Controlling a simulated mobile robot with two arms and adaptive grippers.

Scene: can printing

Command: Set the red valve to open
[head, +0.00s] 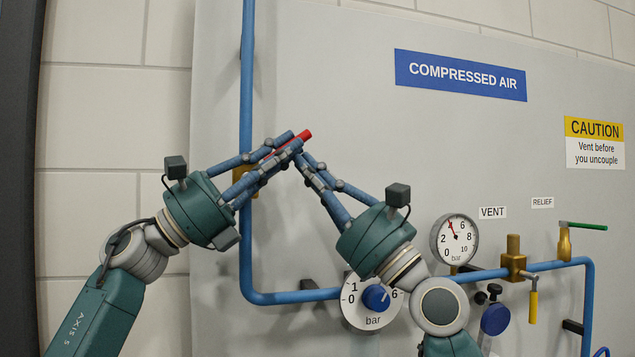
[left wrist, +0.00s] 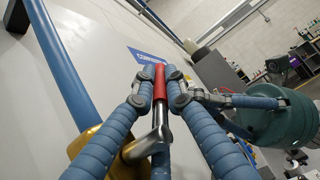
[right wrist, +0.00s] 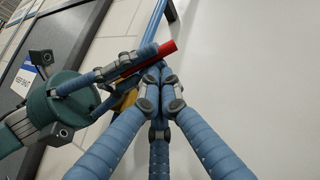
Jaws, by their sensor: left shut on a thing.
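The red valve has a red-gripped lever (head: 305,135) on a brass body (head: 246,182) on the vertical blue pipe. The lever slants up and right across the pipe. In the left wrist view its red grip (left wrist: 159,82) lies between my left fingers, and its bent metal stem (left wrist: 158,132) shows below. My left gripper (head: 285,145) is shut on the red lever, whose tip sticks out past the fingers. My right gripper (head: 303,162) has its fingers drawn together just below and right of the lever tip. I see nothing between them; whether they touch the lever is unclear.
A blue regulator knob (head: 376,297), a pressure gauge (head: 455,240), a yellow-handled vent valve (head: 533,305) and a green-handled relief valve (head: 584,226) are at the lower right. The panel (head: 345,110) is bare above my right gripper.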

